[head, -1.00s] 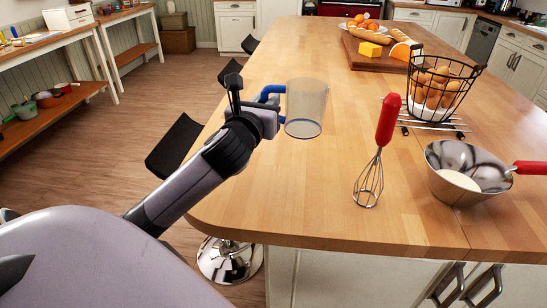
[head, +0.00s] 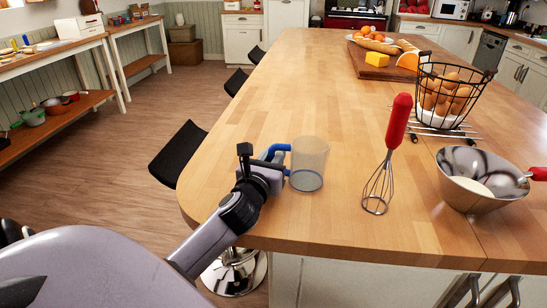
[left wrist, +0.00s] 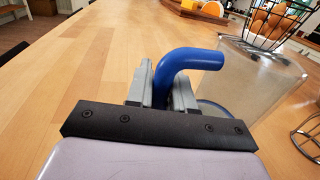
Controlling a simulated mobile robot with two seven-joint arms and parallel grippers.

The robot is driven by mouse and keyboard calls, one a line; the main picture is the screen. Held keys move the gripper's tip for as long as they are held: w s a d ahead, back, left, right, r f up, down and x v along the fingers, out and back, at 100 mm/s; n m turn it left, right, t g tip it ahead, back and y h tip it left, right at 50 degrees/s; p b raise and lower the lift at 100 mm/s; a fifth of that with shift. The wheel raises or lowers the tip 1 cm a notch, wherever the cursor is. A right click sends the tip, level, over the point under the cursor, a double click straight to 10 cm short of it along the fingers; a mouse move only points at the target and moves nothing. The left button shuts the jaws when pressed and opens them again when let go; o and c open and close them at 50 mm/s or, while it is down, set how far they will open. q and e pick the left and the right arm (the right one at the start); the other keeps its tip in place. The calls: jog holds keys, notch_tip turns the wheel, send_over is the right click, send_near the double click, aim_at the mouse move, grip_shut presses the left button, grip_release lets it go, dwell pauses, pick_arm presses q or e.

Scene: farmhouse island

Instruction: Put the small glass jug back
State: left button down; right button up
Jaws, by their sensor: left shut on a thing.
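The small glass jug (head: 309,163) is clear, with a blue handle and a bluish base. It is upright over the near left part of the wooden island top (head: 240,120); I cannot tell whether its base touches the wood. My left gripper (head: 275,170) is shut on the blue handle from the left. In the left wrist view the two fingers (left wrist: 161,92) close around the handle, and the jug's clear body (left wrist: 255,75) is to the right. My right gripper is not in view.
A red-handled whisk (head: 399,122) stands to the right of the jug. Further right are a metal bowl (head: 465,200) and a wire egg basket (head: 448,95) on a rack. A cutting board (head: 375,68) with food lies further back. The island's middle left is clear. Black stools line its left side.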

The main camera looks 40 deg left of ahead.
pick_arm(q)
jog(key=shift+f, duration=0.1)
jog(key=c, duration=1)
grip_release()
jog(key=shift+r, duration=0.2)
jog(key=b+v, duration=0.1)
jog(key=v, duration=1.1)
jog(key=shift+s+f, duration=0.1)
